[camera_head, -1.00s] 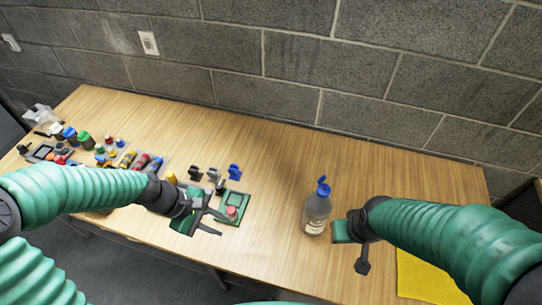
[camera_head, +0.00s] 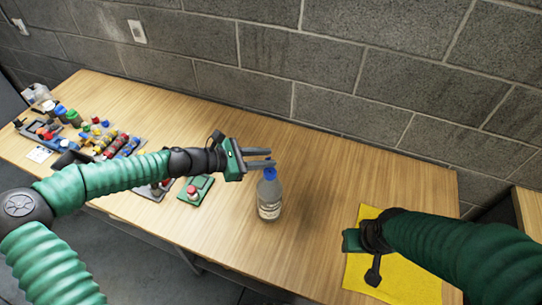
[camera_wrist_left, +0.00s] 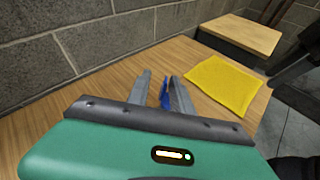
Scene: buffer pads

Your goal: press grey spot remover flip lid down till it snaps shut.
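The grey spot remover bottle (camera_head: 269,201) stands upright on the table, with a pale label on its lower front. Its blue flip lid (camera_head: 270,173) is at the top, partly hidden by my left gripper. My left gripper (camera_head: 271,158) comes in from the left at lid height, its fingers apart. In the left wrist view a blue part of the lid (camera_wrist_left: 165,92) shows between the two fingertips; contact cannot be told. My right gripper (camera_head: 372,272) is over the yellow cloth, away from the bottle; its finger gap is not clear.
The yellow cloth (camera_head: 410,285) lies at the table's right front. A green pad with a red-topped item (camera_head: 193,190) lies left of the bottle. Many small bottles and trays (camera_head: 95,135) crowd the table's left end. The table behind the bottle is clear; a block wall stands behind it.

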